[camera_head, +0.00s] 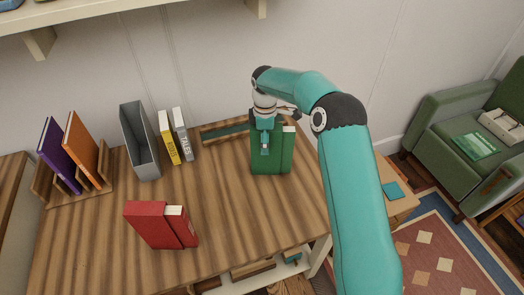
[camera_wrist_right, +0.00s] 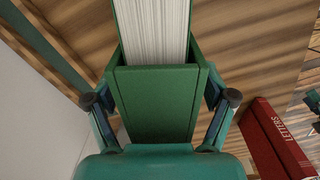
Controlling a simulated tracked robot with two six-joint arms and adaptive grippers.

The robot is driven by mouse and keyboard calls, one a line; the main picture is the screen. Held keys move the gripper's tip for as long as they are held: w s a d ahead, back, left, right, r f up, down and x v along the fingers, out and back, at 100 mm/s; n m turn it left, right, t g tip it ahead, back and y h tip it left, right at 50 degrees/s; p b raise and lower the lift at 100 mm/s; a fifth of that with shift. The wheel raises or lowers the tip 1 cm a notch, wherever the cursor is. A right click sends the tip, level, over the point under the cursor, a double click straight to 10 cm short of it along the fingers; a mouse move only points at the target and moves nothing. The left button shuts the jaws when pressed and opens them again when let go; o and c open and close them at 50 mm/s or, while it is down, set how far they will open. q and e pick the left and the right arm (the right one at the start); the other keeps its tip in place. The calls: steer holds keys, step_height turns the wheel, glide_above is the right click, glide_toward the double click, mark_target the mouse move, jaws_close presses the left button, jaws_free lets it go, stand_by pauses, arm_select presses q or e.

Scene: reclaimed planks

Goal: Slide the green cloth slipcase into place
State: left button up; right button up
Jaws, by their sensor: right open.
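The green cloth slipcase (camera_head: 262,163) stands on the wooden table, right of its middle and near the back edge. In the right wrist view the slipcase (camera_wrist_right: 155,98) fills the centre, and a green book with white pages (camera_wrist_right: 155,32) sticks out of its open end. My right gripper (camera_head: 265,146) reaches down over the slipcase from above. In the right wrist view its open fingers (camera_wrist_right: 160,108) lie on either side of the slipcase; contact cannot be told. My left gripper is not in view.
A red slipcase with a book (camera_head: 155,226) stands at the front. A grey box (camera_head: 147,160), yellow book (camera_head: 169,145) and pale book (camera_head: 184,140) stand behind. A wooden rack (camera_head: 105,178) holds purple and orange books. A wooden stand (camera_head: 213,135) lies left of the green slipcase. The table's middle is clear.

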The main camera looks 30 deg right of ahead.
step_height(320, 180, up, 7)
steer(key=p, duration=0.5)
steer(key=o, duration=0.3)
steer(key=shift+f, duration=0.1)
step_height(320, 180, up, 12)
stand_by(0.6)
